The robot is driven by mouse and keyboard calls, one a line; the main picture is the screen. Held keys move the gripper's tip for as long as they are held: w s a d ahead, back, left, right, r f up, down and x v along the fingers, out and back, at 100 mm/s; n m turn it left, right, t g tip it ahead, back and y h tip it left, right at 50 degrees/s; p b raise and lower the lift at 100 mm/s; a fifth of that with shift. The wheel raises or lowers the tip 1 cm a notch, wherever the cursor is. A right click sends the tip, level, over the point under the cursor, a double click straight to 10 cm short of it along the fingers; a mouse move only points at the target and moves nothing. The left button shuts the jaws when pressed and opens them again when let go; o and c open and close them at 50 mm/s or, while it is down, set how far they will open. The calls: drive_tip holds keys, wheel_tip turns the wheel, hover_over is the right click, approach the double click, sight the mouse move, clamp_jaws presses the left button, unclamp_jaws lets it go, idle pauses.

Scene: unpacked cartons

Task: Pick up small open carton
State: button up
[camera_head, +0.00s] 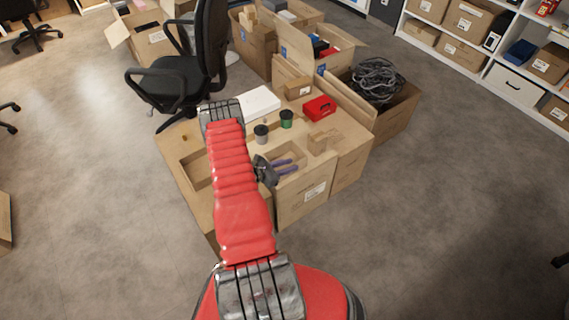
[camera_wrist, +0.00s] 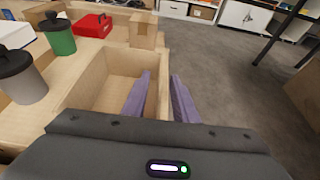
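The small open carton (camera_wrist: 100,72) lies just ahead of my gripper in the wrist view, its top open and its inside empty where visible. In the head view its labelled front (camera_head: 303,197) faces the floor in front. My gripper (camera_wrist: 160,88) has two purple fingers standing apart, at the carton's near right wall. The left finger overlaps the carton's inside and the right finger shows against the floor, with a strip of wall between them. Contact with the wall cannot be told. In the head view my gripper (camera_head: 288,166) is over the carton's top edge.
A small closed box (camera_wrist: 143,30) stands at the carton's far edge. A green cup (camera_wrist: 59,34), a grey lidded cup (camera_wrist: 22,76) and a red box (camera_wrist: 92,25) stand nearby. A carton of black cables (camera_head: 377,82) is behind right. Floor (camera_head: 440,210) at the right is clear.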

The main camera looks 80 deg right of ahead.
drive_tip(key=shift+x, duration=1.15)
drive_tip(key=shift+c, duration=0.6)
clamp_jaws()
